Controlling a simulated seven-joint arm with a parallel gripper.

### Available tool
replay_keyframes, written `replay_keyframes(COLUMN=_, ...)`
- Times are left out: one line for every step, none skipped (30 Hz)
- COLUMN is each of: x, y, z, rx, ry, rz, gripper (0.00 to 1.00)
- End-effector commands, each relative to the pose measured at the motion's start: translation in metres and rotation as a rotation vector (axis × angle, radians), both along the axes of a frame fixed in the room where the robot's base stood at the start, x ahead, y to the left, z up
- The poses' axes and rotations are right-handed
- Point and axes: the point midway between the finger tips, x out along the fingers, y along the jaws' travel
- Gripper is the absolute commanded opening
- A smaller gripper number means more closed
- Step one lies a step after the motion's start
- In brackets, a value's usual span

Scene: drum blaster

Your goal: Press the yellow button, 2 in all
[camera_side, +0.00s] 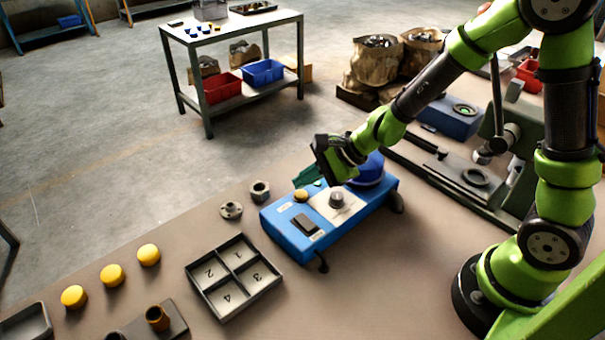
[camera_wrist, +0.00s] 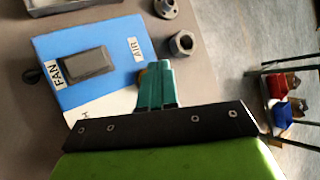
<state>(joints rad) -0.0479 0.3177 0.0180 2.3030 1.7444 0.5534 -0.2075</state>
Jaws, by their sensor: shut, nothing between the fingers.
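The blue control box (camera_side: 277,235) stands on the bench. Its round yellow button (camera_side: 301,196) is near the far left corner; a sliver of the button (camera_wrist: 142,74) shows in the wrist view beside the "AIR" label, the rest hidden by my fingers. My gripper (camera_side: 299,183) has teal fingers, closed together and empty. The fingertips (camera_wrist: 157,68) are right at the button, over its far side in the side view. I cannot tell whether they touch it or whether it is pressed down.
A numbered tray (camera_side: 234,276) and three yellow domes (camera_side: 112,275) are to the left.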

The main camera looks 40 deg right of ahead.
Motion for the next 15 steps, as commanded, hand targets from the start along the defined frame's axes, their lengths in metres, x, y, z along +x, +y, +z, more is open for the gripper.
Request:
replay_keyframes(x=0.0, y=0.0, z=0.0, rx=0.0, ry=0.0, rz=0.0, gripper=0.0)
replay_keyframes(x=0.0, y=0.0, z=0.0, rx=0.0, ry=0.0, rz=0.0, gripper=0.0)
replay_keyframes(x=0.0, y=0.0, z=0.0, rx=0.0, ry=0.0, rz=0.0, gripper=0.0)
replay_keyframes(x=0.0, y=0.0, z=0.0, rx=0.0, ry=0.0, rz=0.0, gripper=0.0)
replay_keyframes(x=0.0, y=0.0, z=0.0, rx=0.0, ry=-0.001, rz=-0.001, gripper=0.0)
replay_keyframes(x=0.0, y=0.0, z=0.001, rx=0.0, ry=-0.001, rz=0.0, gripper=0.0)
replay_keyframes(x=0.0, y=0.0, z=0.002, rx=0.0, ry=-0.002, rz=0.001, gripper=0.0)
replay_keyframes(x=0.0, y=0.0, z=0.004, rx=0.001, ry=-0.002, rz=0.002, gripper=0.0)
replay_keyframes(x=0.001, y=0.0, z=0.008, rx=0.001, ry=-0.005, rz=0.002, gripper=0.0)
replay_keyframes(x=0.001, y=0.0, z=0.011, rx=0.001, ry=-0.005, rz=0.002, gripper=0.0)
replay_keyframes(x=0.001, y=0.0, z=0.014, rx=0.002, ry=-0.005, rz=0.003, gripper=0.0)
replay_keyframes(x=0.001, y=0.0, z=0.018, rx=0.001, ry=-0.005, rz=0.003, gripper=0.0)
replay_keyframes(x=0.001, y=0.0, z=0.021, rx=0.0, ry=-0.006, rz=0.003, gripper=0.0)
replay_keyframes(x=0.001, y=0.0, z=0.024, rx=-0.001, ry=-0.006, rz=0.001, gripper=0.0)
replay_keyframes(x=0.001, y=0.0, z=0.028, rx=-0.002, ry=-0.005, rz=0.001, gripper=0.0)
